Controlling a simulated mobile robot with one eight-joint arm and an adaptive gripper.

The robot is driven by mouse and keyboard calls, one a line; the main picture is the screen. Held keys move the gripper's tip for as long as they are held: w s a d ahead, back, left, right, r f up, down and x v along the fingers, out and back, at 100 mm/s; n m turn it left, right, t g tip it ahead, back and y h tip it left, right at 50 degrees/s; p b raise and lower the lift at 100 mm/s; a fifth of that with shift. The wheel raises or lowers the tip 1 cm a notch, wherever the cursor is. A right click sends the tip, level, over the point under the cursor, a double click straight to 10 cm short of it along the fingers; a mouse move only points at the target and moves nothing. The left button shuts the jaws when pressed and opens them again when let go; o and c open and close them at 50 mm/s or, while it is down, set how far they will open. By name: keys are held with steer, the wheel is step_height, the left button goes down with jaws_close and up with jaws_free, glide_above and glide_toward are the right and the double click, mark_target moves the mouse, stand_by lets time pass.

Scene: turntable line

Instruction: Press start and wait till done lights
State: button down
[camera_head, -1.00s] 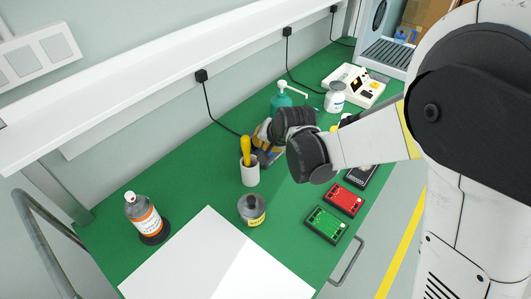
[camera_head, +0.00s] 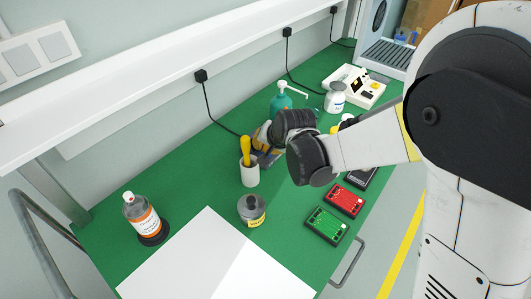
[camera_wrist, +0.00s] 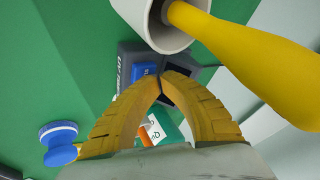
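In the wrist view my gripper (camera_wrist: 161,79) has its two yellow fingers curved together with the tips meeting, and nothing shows held between them. Just beyond the tips is a dark grey device (camera_wrist: 127,58) with a blue square button (camera_wrist: 144,70) and lettering on its side. The fingertips overlap part of this device, and I cannot tell whether they touch it. No lit done light can be made out. In the head view my wrist hides most of the gripper and of the device behind it.
A white cup (camera_head: 249,175) with a yellow-handled tool (camera_head: 246,150) stands close beside the fingers.

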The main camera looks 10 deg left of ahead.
steer(key=shift+f, duration=0.15)
stand_by(0.4)
steer(key=shift+r+p, duration=0.55)
steer(key=shift+r, duration=0.35)
steer(key=shift+r+p, duration=1.8)
steer(key=shift+r, duration=0.75)
